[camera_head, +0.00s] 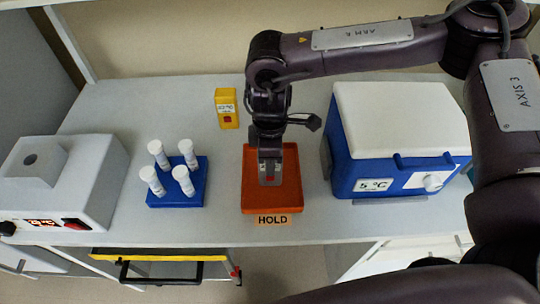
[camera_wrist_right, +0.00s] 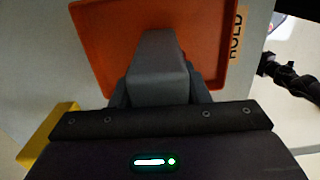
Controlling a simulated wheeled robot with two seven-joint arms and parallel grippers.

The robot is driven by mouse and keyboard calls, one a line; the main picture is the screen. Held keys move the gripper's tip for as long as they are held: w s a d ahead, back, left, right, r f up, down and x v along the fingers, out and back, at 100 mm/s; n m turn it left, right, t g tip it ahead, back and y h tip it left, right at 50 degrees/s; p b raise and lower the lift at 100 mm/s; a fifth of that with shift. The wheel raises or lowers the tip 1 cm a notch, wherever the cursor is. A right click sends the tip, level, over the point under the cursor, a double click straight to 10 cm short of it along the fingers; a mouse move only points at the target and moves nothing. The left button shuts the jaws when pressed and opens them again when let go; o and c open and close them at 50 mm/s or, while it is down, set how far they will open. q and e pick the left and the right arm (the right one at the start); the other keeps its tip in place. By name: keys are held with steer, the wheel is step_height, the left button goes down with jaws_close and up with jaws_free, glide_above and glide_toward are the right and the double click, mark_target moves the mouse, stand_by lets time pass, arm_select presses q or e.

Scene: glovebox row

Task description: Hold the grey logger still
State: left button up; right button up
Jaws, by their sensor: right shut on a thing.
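The grey logger (camera_wrist_right: 158,72) is a tapered grey block between the fingers of my right gripper, and fills the middle of the right wrist view. In the head view my right gripper (camera_head: 270,177) points down over the orange tray (camera_head: 255,203), shut on the logger, which is mostly hidden there by the fingers. My left gripper is not identifiable in either view.
A yellow device (camera_head: 227,110) stands behind and left of the tray. A blue rack (camera_head: 163,198) with several white-capped tubes and a grey heater-like box (camera_head: 70,185) are to the left. A blue cooler (camera_head: 365,178) with a white lid stands close on the right.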

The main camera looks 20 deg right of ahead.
arm_select(q)
jaws_close()
stand_by(1.4)
